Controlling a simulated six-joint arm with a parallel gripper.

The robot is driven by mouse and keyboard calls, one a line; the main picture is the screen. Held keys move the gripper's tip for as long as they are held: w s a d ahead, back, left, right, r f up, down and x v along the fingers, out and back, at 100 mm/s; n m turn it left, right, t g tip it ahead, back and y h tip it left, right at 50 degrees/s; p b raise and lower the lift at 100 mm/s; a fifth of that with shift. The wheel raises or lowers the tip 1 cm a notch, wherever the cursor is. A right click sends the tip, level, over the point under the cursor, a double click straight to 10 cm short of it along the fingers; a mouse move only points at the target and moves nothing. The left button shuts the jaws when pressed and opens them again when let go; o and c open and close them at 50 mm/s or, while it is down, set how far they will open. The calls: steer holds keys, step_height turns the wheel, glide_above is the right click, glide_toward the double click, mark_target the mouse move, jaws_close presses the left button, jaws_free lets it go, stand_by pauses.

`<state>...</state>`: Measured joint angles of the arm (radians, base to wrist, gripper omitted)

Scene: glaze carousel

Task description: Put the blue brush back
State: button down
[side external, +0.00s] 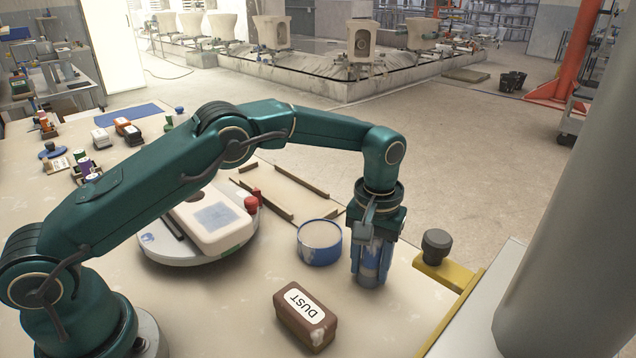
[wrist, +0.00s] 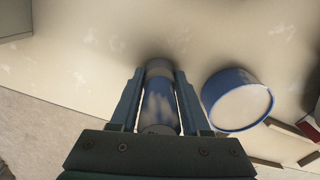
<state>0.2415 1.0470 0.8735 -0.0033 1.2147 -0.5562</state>
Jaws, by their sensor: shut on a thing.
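My gripper (side external: 370,272) is shut on a blue upright cylinder with pale smears, which looks like the blue brush (side external: 371,262). In the wrist view the brush (wrist: 160,103) sits between the two fingers of my gripper (wrist: 160,74). Its lower end is at or just above the table; I cannot tell if it touches. Its bristles cannot be made out. A blue round tub (side external: 320,255) with a pale filling or top stands just left of the brush, apart from it; the tub also shows at right in the wrist view (wrist: 237,122).
A round turntable (side external: 190,258) with a pale slab (side external: 212,216) and red knob is at left. A yellow bracket with a dark knob (side external: 436,243) is at right. Thin wooden strips (side external: 305,181) lie behind.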

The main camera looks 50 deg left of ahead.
steer(key=shift+c, duration=1.9)
jaws_free()
step_height(320, 180, up, 8)
steer(key=shift+f, duration=0.1)
steer(key=s+a+r+m+t, duration=0.25)
steer(key=s+a+r, duration=0.35)
steer(key=s+r, duration=0.4)
steer(key=s+a+f+t, duration=0.1)
steer(key=s, duration=0.5)
steer(key=s+a+f+m+t, duration=0.1)
steer(key=s+a+f+t, duration=0.1)
steer(key=s, duration=0.4)
steer(key=shift+a, duration=0.25)
